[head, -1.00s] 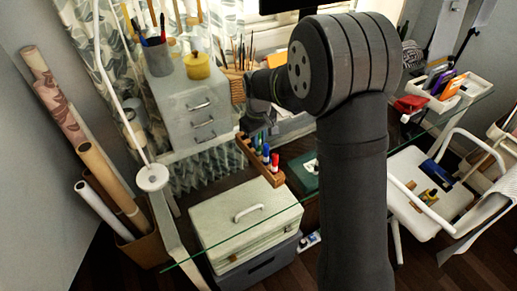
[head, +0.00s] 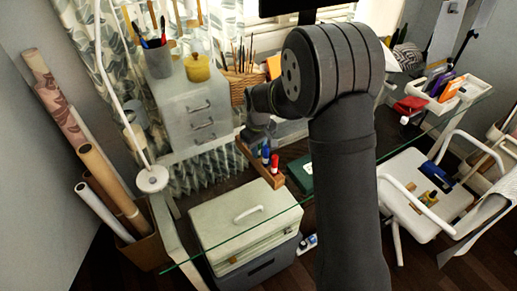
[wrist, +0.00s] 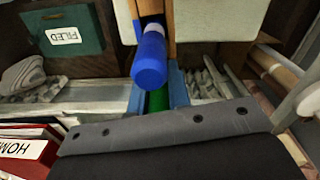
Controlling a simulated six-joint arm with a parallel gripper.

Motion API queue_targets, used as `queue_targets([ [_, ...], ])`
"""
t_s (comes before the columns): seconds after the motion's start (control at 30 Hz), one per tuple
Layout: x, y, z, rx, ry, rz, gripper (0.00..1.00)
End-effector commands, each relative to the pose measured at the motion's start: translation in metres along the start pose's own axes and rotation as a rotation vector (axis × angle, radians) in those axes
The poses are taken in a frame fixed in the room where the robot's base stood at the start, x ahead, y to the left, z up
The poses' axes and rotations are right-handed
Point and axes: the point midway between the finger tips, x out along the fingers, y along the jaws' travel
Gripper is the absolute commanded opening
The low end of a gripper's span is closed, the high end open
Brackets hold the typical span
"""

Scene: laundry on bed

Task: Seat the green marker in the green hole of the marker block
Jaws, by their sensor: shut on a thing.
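The wooden marker block (head: 270,179) lies on the glass desk, left of my arm in the head view. A blue marker (head: 265,152) and a red marker (head: 275,163) stand upright in it. My gripper (head: 257,140) is at the block's far end, beside the blue marker. In the wrist view my gripper (wrist: 158,92) is shut on the green marker (wrist: 157,101), a strip of which shows between the fingers. The blue marker (wrist: 150,58) stands in front of it there. The green hole and the green marker's lower end are hidden, so I cannot tell how deep it sits.
A grey drawer unit (head: 193,108) stands left of the gripper. A dark green box (head: 301,172) lies right of the block. A pale storage case (head: 235,222) is below, toward the front. A brush basket (head: 242,86) stands behind.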

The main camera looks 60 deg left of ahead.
Motion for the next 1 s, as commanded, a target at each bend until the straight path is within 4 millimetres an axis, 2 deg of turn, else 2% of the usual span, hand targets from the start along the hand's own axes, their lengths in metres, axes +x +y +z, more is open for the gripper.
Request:
queue_targets([
  [0.03, 0.012, -0.002, 0.004, 0.0, -0.012, -0.006, 0.0],
  [0.07, 0.012, -0.002, 0.004, 0.0, -0.012, -0.006, 0.23],
  [0.13, 0.012, -0.002, 0.004, 0.0, -0.013, -0.006, 0.35],
  [0.37, 0.004, -0.002, 0.004, 0.0, -0.012, -0.006, 0.36],
  [0.47, -0.013, -0.002, 0.003, 0.0, -0.011, -0.006, 0.39],
  [0.8, -0.091, -0.001, 0.001, 0.0, -0.006, -0.003, 0.39],
  [1.0, -0.117, -0.001, 0.001, 0.0, -0.008, -0.004, 0.39],
])
